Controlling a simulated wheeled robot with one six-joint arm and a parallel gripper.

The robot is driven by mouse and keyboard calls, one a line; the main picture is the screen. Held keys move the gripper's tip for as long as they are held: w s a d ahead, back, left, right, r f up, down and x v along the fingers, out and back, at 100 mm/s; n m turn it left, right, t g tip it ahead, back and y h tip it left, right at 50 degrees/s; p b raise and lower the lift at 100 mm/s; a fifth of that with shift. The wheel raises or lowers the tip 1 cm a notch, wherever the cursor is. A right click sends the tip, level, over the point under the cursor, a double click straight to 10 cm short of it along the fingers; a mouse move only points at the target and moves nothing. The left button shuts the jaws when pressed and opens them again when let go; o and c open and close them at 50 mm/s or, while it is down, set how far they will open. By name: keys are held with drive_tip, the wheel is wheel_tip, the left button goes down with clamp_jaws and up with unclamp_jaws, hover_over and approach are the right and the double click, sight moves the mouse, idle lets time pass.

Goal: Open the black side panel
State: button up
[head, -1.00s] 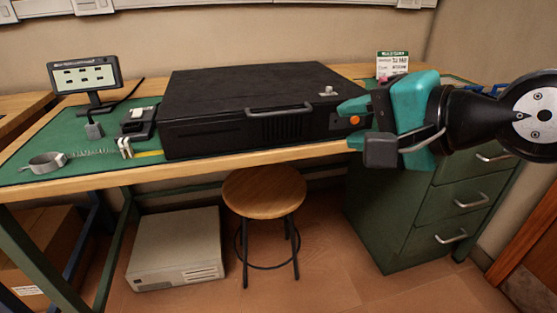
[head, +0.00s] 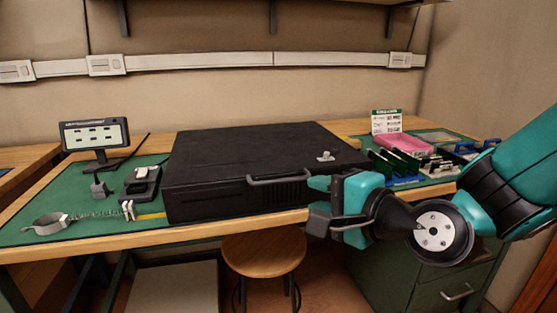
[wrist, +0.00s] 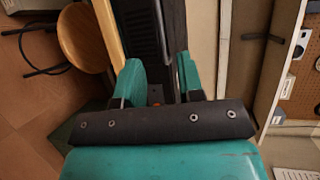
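The black case with its black side panel (head: 240,197) facing me lies on the workbench in the head view. A grey bar handle (head: 280,179) runs along the panel's upper edge, and a small metal knob (head: 325,156) stands on top near the right end. The panel looks shut. My gripper (head: 318,204) is at the right front end of the case, its fingers pointing left and apart with nothing visible between them. In the wrist view the gripper (wrist: 158,80) is also open, with the dark case (wrist: 146,30) beyond the fingers. Contact cannot be told.
A wooden stool (head: 264,252) stands below the bench front. A green drawer cabinet (head: 420,285) is under the right end. A pink tray (head: 402,147) and racked boards (head: 425,162) are at right.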

sight(281, 182)
drive_tip(key=p+x, duration=0.5)
drive_tip(key=p, duration=0.2)
drive_tip(key=p+x, duration=0.5)
drive_tip(key=p, duration=0.2)
drive_tip(key=shift+w+d+r, duration=0.1)
drive_tip(key=shift+w+r, duration=0.1)
drive_tip(key=shift+w, duration=0.1)
drive_tip(key=shift+w+a+f+p, duration=0.5)
drive_tip(key=shift+w+p, duration=0.1)
drive_tip(key=shift+p, duration=0.4)
clamp_jaws()
